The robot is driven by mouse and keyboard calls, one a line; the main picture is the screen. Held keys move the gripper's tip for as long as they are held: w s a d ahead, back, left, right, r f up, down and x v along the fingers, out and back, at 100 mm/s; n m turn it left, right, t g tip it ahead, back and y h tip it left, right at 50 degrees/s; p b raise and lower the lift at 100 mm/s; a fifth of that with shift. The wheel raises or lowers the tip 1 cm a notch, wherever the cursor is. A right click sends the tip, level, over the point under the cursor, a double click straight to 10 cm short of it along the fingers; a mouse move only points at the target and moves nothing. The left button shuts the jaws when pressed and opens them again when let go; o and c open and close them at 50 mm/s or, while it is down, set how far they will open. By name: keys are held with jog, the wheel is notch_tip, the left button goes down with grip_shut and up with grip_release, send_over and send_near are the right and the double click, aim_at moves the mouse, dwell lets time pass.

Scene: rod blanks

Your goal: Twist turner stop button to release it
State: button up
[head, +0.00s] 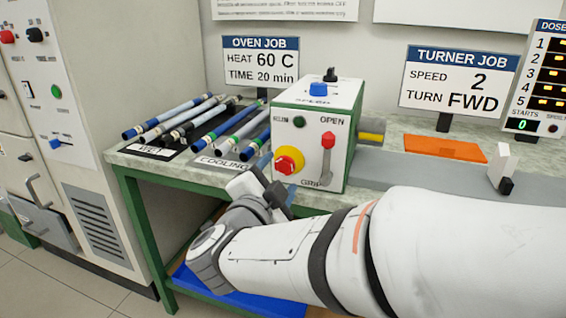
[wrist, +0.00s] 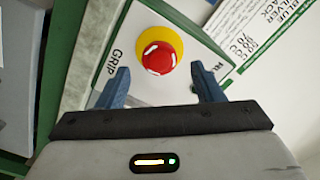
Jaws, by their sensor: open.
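The turner stop button (head: 289,160) is a red mushroom head on a yellow ring, low on the front of the turner box (head: 308,118). In the wrist view the red button (wrist: 159,58) sits just beyond and between my two blue fingertips. My gripper (wrist: 161,83) is open and empty, with one finger on each side of the button's line. The fingers seem short of the button; I cannot tell the exact gap. In the head view my gripper (head: 272,190) is just below and left of the button, partly hidden by my wrist.
A red OPEN/GRIP lever (head: 327,142) is right of the button on the same face. A green lamp (head: 299,121) is above it. Blue and white rods (head: 185,118) lie on the bench at left. An orange mat (head: 444,148) lies at right.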

jog(key=shift+p+v, duration=0.35)
jog(key=shift+v, duration=1.5)
jog(key=w+r+n+g+y+p, duration=0.4)
jog(key=r+n+y+p, duration=0.75)
jog(key=p, duration=0.55)
jog(key=s+d+r+n+g+h+p, duration=0.1)
jog(key=s+d+r+g+h+p, duration=0.1)
jog(key=s+d+g+p, duration=0.3)
jog(key=s+d+r+n+g+h+p, duration=0.2)
jog(key=s+d+g+p, duration=0.3)
jog(key=s+d+p, duration=0.4)
jog(key=s+d+h, duration=0.1)
jog(key=d, duration=0.2)
jog(key=shift+s, duration=0.3)
jog(key=shift+a, duration=0.1)
